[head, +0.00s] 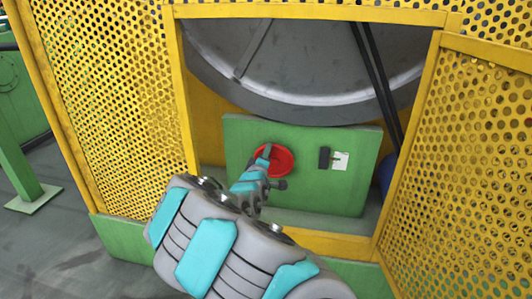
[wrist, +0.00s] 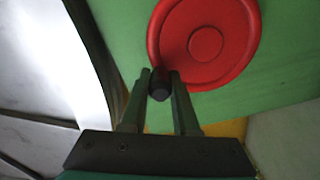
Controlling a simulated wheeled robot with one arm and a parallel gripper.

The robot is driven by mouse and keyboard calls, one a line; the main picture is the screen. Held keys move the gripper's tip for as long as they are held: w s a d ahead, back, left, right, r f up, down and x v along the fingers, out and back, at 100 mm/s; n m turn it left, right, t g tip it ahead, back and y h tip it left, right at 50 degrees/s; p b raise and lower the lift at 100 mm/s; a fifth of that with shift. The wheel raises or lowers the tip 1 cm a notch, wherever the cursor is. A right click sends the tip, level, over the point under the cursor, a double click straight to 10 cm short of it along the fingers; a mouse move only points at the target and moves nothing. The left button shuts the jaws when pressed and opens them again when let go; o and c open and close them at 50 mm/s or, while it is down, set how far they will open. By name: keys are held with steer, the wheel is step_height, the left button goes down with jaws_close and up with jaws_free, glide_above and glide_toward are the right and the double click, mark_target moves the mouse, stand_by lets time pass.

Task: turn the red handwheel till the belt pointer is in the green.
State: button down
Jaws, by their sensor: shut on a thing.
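The red handwheel (head: 284,158) is mounted on a green panel (head: 300,195) inside the open yellow guard. It shows large in the wrist view (wrist: 230,45), with a round raised hub. My gripper (head: 266,153) is at the wheel's upper left part in the head view and hides some of it. In the wrist view my gripper (wrist: 160,76) has its two fingers on either side of a dark knob (wrist: 160,88) at the wheel's rim and is shut on it. A small white plate (head: 341,161) with a dark block (head: 324,157) sits right of the wheel. The pointer and green zone are too small to read.
A large grey pulley (head: 300,60) and dark belt strands (head: 378,75) are above and behind the panel. A yellow perforated door (head: 460,150) stands open on the right. A perforated guard (head: 105,100) is on the left.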

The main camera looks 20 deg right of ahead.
steer(key=c, duration=0.7)
jaws_free()
steer(key=shift+a, duration=0.1)
steer(key=shift+b+v, duration=0.55)
steer(key=shift+v, duration=3.3)
